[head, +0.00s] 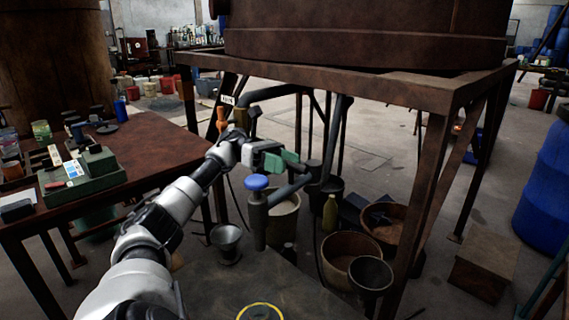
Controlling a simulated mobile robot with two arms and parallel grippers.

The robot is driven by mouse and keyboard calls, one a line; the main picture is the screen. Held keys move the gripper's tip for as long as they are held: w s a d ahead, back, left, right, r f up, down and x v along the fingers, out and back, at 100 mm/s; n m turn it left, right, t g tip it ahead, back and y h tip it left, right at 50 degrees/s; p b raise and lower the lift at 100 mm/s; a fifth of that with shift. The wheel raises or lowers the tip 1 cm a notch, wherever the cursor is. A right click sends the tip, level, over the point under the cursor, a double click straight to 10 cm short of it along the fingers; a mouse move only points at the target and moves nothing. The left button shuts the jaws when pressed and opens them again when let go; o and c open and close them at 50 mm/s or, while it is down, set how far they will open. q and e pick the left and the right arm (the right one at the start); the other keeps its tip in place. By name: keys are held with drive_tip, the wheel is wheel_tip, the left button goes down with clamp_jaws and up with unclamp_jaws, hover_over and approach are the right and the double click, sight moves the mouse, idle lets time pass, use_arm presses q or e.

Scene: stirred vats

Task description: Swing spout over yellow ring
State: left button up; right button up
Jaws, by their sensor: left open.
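The spout (258,222) is a grey pipe whose outlet points straight down, with a blue knob (257,183) on top. A grey arm of pipe runs from it back to the right, under the vat stand. The yellow ring (260,312) lies on the dark surface at the bottom edge of the picture, partly cut off. The spout's outlet hangs behind the ring in the picture, not over it. My left gripper (284,160), with green fingers, is open just above and behind the blue knob. I cannot tell whether it touches the pipe. My right gripper is not in view.
A metal bucket (227,241) stands left of the spout. A pale bucket (282,214), a green bottle (330,213) and several tubs stand behind and to the right. The rusty vat stand (432,200) has legs at the right. A cluttered table (150,150) is at the left.

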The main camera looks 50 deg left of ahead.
use_arm(q)
wheel_tip(320, 180, up, 4)
drive_tip(key=shift+r+p, duration=0.25)
drive_tip(key=shift+p, duration=0.1)
drive_tip(key=w+d+r, duration=0.1)
drive_tip(key=d+r, duration=0.2)
drive_tip(key=d, duration=0.2)
drive_tip(key=w+d+r+p, duration=0.1)
drive_tip(key=w+d+r, duration=0.1)
drive_tip(key=d, duration=0.4)
drive_tip(key=shift+w+r, duration=0.3)
drive_tip(key=shift+r, duration=0.35)
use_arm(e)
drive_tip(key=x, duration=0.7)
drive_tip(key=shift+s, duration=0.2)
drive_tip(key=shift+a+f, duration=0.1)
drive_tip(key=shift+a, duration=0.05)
